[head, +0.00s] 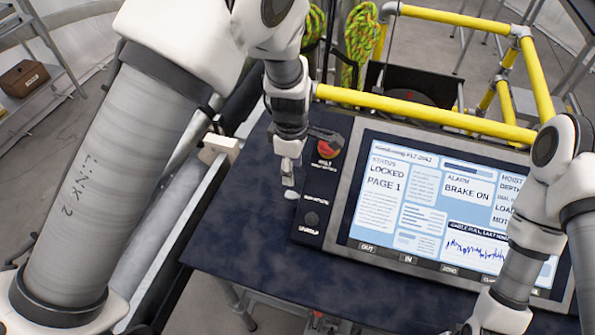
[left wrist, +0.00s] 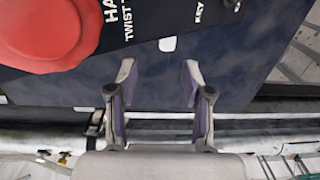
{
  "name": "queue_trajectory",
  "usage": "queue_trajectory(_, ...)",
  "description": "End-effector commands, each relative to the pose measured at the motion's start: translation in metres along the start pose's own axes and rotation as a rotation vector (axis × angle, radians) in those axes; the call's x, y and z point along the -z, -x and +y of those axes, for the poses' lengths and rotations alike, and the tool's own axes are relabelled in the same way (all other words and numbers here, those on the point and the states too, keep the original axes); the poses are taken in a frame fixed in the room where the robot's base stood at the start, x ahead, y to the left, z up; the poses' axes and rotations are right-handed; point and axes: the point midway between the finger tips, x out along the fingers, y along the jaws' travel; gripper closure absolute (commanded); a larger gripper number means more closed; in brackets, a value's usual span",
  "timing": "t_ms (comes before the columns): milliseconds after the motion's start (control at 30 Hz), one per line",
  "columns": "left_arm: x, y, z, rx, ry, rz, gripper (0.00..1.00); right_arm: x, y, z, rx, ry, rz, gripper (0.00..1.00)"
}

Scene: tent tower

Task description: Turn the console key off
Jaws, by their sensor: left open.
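The console (head: 440,205) has a black side strip (head: 335,190) left of its screen. A dark round knob, seemingly the key switch (head: 312,218), sits low on the strip; its key position is too small to tell. In the left wrist view a "KEY" label shows at the top right, with only a dark edge of a part (left wrist: 231,4) beside it. My left gripper (head: 289,182) points down just left of the strip. Its fingers (left wrist: 158,78) are apart with nothing between them. My right arm is at the right; its gripper is not clearly visible.
A red push button (head: 328,148) sits at the strip's top and is close in the left wrist view (left wrist: 45,32). A small white piece (head: 291,195) lies beside the strip. The screen reads LOCKED and BRAKE ON. Yellow rails (head: 430,115) stand behind. The dark tabletop (head: 235,235) is clear in front.

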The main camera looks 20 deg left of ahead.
Motion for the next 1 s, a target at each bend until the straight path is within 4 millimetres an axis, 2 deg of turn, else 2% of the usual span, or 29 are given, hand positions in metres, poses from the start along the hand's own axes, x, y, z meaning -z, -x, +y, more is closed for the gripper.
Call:
queue_trajectory(133,0.000,-0.015,-0.001,0.004,0.000,0.000,0.50,0.002,0.011,0.000,0.000,-0.001,0.005,0.60)
queue_trajectory(433,0.000,-0.068,-0.001,0.002,0.000,0.000,0.50,0.002,0.030,0.000,0.000,-0.001,0.005,0.60)
queue_trajectory(533,0.000,-0.075,-0.001,0.001,0.000,0.000,0.50,0.002,0.030,0.000,0.000,-0.001,0.005,0.60)
queue_trajectory(733,0.000,-0.076,0.000,0.000,0.000,0.000,0.50,0.002,0.029,0.000,0.000,-0.001,0.005,0.60)
queue_trajectory(867,0.000,-0.076,0.000,0.000,0.000,0.000,0.96,0.001,0.029,0.000,0.000,-0.001,0.004,0.60)
queue_trajectory(900,0.000,-0.076,0.000,0.000,0.000,0.000,1.00,0.001,0.029,0.000,0.000,-0.001,0.004,0.60)
queue_trajectory(1000,0.000,-0.076,0.000,0.000,0.000,0.001,1.00,0.002,0.029,0.000,0.000,-0.001,0.004,0.60)
